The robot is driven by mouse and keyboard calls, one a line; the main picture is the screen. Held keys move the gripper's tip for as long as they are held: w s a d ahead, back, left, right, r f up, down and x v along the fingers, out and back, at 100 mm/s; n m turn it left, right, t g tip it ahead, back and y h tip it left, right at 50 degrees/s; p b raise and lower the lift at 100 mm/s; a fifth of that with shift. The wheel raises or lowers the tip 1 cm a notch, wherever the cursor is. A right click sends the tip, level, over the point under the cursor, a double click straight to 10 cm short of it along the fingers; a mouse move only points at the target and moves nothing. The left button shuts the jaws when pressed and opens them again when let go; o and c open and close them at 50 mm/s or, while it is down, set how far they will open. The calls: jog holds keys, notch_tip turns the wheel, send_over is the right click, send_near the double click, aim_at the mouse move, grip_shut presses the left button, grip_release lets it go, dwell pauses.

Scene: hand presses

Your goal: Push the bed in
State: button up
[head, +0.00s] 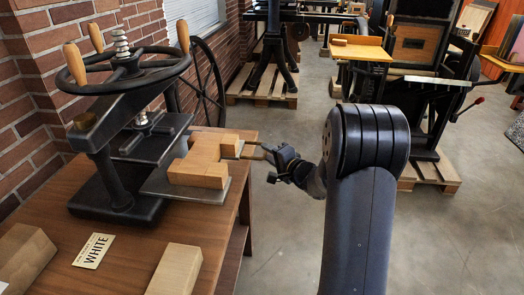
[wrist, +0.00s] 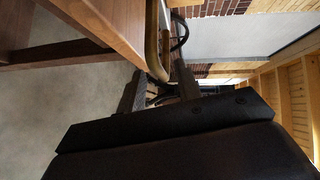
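A black hand press (head: 125,150) stands on a wooden table. Its bed, a flat grey plate (head: 157,186), sticks out to the right from under the black upper plate (head: 150,140). A notched wooden block (head: 200,172) lies on the bed. A brass-coloured handle (head: 250,155) is at the bed's right end; it also shows as a curved bar in the wrist view (wrist: 153,48). My gripper (head: 268,162) is right at the handle. In the wrist view its two fingers (wrist: 160,88) stand apart, with the bar's end between or just beyond their tips; contact cannot be told.
The wooden table (head: 120,250) also holds a "WHITE" card (head: 94,250) and wooden blocks at the front (head: 175,270) and left (head: 24,257). A brick wall is behind. Other presses on pallets stand farther back. The floor (head: 280,240) right of the table is clear.

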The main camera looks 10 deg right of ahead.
jog(key=shift+x, duration=2.15)
jog(key=shift+c, duration=0.3)
jog(key=c, duration=0.6)
jog(key=shift+s, duration=0.1)
grip_shut()
jog(key=shift+f, duration=0.15)
